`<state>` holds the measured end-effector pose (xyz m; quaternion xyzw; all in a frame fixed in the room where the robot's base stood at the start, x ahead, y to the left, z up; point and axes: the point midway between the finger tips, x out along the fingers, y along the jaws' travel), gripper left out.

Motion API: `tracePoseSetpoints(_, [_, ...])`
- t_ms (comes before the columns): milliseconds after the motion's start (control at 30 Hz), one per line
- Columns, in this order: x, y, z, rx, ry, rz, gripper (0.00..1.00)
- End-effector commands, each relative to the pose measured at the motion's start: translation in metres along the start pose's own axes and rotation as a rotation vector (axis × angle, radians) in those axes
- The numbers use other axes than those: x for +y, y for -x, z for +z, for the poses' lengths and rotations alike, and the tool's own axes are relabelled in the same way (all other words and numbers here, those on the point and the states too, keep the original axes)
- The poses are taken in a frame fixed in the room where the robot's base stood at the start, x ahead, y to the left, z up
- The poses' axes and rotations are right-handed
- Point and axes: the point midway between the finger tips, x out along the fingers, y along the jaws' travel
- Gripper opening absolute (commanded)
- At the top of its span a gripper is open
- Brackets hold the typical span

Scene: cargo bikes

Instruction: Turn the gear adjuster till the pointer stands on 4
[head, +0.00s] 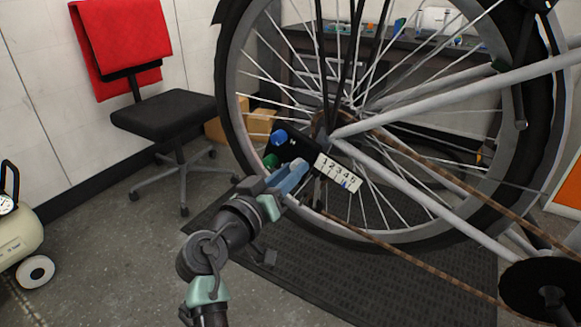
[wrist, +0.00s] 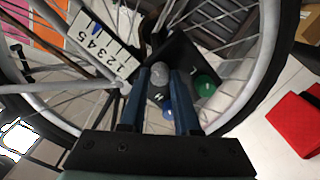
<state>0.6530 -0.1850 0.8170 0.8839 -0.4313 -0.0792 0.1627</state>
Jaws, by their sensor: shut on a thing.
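A white scale plate (head: 338,172) with the digits 1 to 5 sits on a dark block (head: 297,147) at the rear wheel's hub. It also shows in the wrist view (wrist: 102,52). A small blue pointer (wrist: 96,28) stands near 4, perhaps slightly toward 5; I cannot tell exactly. My gripper (head: 297,167) is shut on a round grey knob, the gear adjuster (wrist: 159,72), between its fingertips (wrist: 157,76).
The spoked wheel (head: 232,120), a rusty chain (head: 400,258) and the grey frame surround the block. A chair (head: 165,115) stands left; floor there is free.

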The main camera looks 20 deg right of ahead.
Motion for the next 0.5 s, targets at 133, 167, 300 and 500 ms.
tracePoseSetpoints(133, [0.001,-0.0001,-0.0018,-0.003,0.143,0.0,0.0])
tracePoseSetpoints(167, [0.001,-0.0001,-0.0019,-0.003,0.171,0.0,0.0])
tracePoseSetpoints(300, [0.0011,-0.0001,-0.0016,-0.003,0.305,0.0,0.0])
tracePoseSetpoints(500, [0.001,0.0,-0.002,-0.003,0.496,0.0,0.0])
